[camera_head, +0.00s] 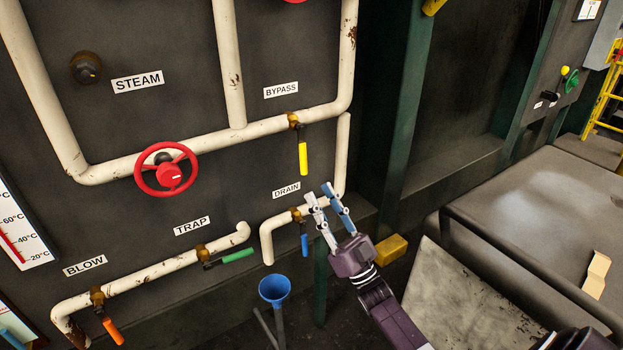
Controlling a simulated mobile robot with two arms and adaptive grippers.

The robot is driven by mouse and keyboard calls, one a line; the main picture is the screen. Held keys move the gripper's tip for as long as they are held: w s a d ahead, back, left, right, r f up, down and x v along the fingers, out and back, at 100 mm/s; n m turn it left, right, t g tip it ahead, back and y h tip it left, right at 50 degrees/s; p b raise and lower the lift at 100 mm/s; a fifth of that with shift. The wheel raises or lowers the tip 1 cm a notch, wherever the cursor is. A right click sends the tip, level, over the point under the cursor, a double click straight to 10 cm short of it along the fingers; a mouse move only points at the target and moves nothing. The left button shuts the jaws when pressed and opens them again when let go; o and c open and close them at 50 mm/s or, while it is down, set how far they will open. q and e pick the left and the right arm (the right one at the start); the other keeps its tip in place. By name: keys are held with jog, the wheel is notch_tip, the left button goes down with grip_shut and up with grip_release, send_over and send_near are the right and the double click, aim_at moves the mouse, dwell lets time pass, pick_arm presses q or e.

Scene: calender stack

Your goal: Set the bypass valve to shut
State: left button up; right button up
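The bypass valve has a yellow lever (303,158) on a brass body, just below the BYPASS label (281,90). The lever hangs straight down, crosswise to the cream pipe (245,134) it sits on. My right gripper (318,191) is in front of the panel, below and slightly right of the yellow lever, with its fingers pointing up. Its two fingers, one pale and one blue, stand apart with nothing between them. It appears clear of the lever, though the depth is hard to judge. My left gripper is not in view.
Nearby are the drain valve's blue lever (304,244), the trap valve's green lever (238,255), the blow valve's orange lever (113,331) and a red handwheel (168,175). A blue funnel (274,288) stands below. A grey table (520,205) is at the right.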

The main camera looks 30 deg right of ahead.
jog(key=shift+v, duration=1.2)
notch_tip(320, 180, down, 18)
jog(key=w+a+m+g+h, duration=0.1)
jog(key=w+m+g+h, duration=0.15)
jog(key=g+h, duration=0.2)
jog(key=s+a+f+g, duration=0.2)
jog(key=s+f+g, duration=0.25)
jog(key=f, duration=0.75)
jog(key=s+a+f+g, duration=0.1)
jog(key=s+f+g, duration=0.4)
jog(key=f, duration=0.7)
jog(key=s+a+f+n+g, duration=0.1)
jog(key=s+a+f+g, duration=0.15)
jog(key=s+f, duration=0.65)
jog(key=s+a+f+n+g, duration=0.1)
jog(key=s+a+f+g, duration=0.15)
jog(key=s+f, duration=0.65)
jog(key=s+a+f+g, duration=0.1)
jog(key=s+f+g, duration=0.1)
jog(key=s, duration=0.9)
jog(key=s+a+f+n+g, duration=0.1)
jog(key=s+f+g, duration=0.2)
jog(key=s, duration=0.8)
jog(key=shift+a+g+h, duration=0.15)
jog(key=shift+g+h, duration=0.2)
jog(key=shift+g, duration=0.45)
